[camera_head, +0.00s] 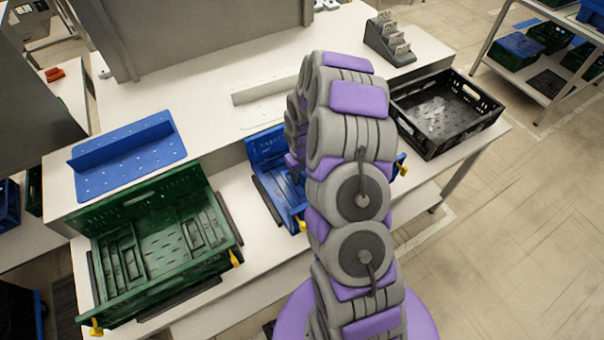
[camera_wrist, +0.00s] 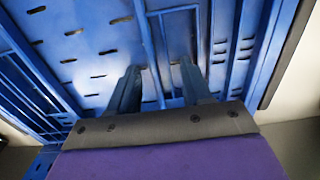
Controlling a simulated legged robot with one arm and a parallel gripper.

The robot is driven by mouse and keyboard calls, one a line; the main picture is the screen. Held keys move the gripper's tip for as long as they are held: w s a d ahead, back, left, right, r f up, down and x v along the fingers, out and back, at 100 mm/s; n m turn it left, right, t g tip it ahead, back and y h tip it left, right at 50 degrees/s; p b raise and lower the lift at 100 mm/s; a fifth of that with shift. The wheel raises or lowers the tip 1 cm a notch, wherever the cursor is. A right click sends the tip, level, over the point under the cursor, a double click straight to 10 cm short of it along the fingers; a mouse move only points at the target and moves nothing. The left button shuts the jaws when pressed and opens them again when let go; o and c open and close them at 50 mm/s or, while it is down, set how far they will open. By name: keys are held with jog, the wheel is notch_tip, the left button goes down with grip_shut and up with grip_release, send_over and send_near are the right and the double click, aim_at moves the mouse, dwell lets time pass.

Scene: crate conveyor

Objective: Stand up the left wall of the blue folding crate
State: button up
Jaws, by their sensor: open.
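The blue folding crate (camera_head: 264,152) stands on the white bench in the middle of the head view, largely hidden behind my arm. Its back wall looks upright, and its left part (camera_head: 283,198) looks low and flat. In the wrist view the blue crate (camera_wrist: 90,45) fills most of the picture, with slotted and ribbed panels. My gripper (camera_wrist: 157,72) is open, its two dark fingers apart and pointing at the ribbed panels. Nothing shows between them; I cannot tell whether the tips touch. The gripper is hidden in the head view.
A green crate (camera_head: 152,197) with an upright back wall stands left of the blue one. A blue perforated bracket (camera_head: 130,160) lies behind it. A black crate (camera_head: 440,108) sits at the right. A pale bracket (camera_head: 262,100) and a grey rack (camera_head: 390,42) stand farther back.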

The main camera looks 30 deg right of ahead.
grip_shut()
dwell(0.3)
dwell(0.3)
